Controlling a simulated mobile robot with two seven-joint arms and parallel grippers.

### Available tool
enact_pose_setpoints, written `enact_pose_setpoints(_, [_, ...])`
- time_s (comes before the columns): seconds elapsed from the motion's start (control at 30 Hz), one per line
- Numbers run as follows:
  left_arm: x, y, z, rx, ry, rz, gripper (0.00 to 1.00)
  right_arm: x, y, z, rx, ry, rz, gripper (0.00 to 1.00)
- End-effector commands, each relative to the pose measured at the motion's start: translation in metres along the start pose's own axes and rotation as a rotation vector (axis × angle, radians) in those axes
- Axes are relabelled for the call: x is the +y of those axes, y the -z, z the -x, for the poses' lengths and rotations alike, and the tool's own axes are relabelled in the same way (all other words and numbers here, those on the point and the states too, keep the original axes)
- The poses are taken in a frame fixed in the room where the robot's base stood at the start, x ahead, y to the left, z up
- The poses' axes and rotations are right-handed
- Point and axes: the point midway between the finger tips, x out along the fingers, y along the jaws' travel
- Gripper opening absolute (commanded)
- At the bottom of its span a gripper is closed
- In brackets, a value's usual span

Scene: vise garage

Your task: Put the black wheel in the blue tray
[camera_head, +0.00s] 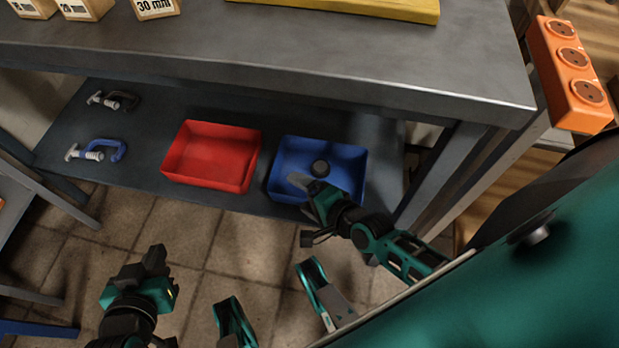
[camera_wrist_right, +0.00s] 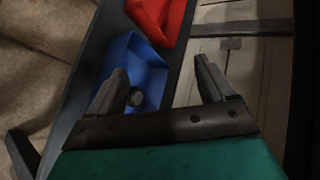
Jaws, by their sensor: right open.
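The black wheel (camera_head: 320,168) lies inside the blue tray (camera_head: 289,151), on its floor. In the right wrist view the wheel (camera_wrist_right: 136,98) shows in the blue tray (camera_wrist_right: 124,48), beside the left-hand finger. My right gripper (camera_head: 302,183) is over the near part of the tray, close to the wheel. In the wrist view its fingers (camera_wrist_right: 160,84) are spread wide with nothing between them. I cannot tell if a finger touches the wheel. My left gripper (camera_head: 145,264) is over the floor at lower left, away from the trays; its jaw state is unclear.
A red tray (camera_head: 210,178) sits left of the blue tray on the lower shelf (camera_head: 145,160). Two clamps, one blue (camera_head: 97,151) and one dark (camera_head: 114,99), lie at the shelf's left. The bench top (camera_head: 270,50) overhangs the shelf. A table leg (camera_head: 440,175) stands to the right.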

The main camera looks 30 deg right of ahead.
Motion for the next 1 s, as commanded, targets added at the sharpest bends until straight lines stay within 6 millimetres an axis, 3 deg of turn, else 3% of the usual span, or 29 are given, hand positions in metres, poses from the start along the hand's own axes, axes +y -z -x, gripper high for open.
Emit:
enact_pose_setpoints(0.2, [0.0,0.001,0.0,0.001,0.0,0.0,0.0,-0.034,-0.022,0.033,-0.041,-0.028,0.802,0.82])
enact_pose_setpoints(0.3, [0.0,0.001,0.0,0.001,0.0,0.0,0.0,-0.047,-0.025,0.048,-0.043,-0.047,1.115,0.82])
enact_pose_setpoints(0.43, [0.0,0.001,0.0,0.001,-0.001,0.0,0.0,-0.059,-0.024,0.061,-0.042,-0.075,1.404,0.82])
enact_pose_setpoints(0.6, [0.0,0.001,0.0,0.001,-0.001,0.0,0.0,-0.065,-0.023,0.069,-0.04,-0.094,1.564,0.82])
enact_pose_setpoints(0.87, [0.001,0.001,0.0,0.002,-0.001,0.0,0.0,-0.066,-0.022,0.07,-0.04,-0.095,1.577,0.82])
enact_pose_setpoints(1.0, [0.001,0.012,0.008,0.003,0.0,0.0,0.0,-0.075,-0.022,0.076,-0.039,-0.098,1.576,0.82])
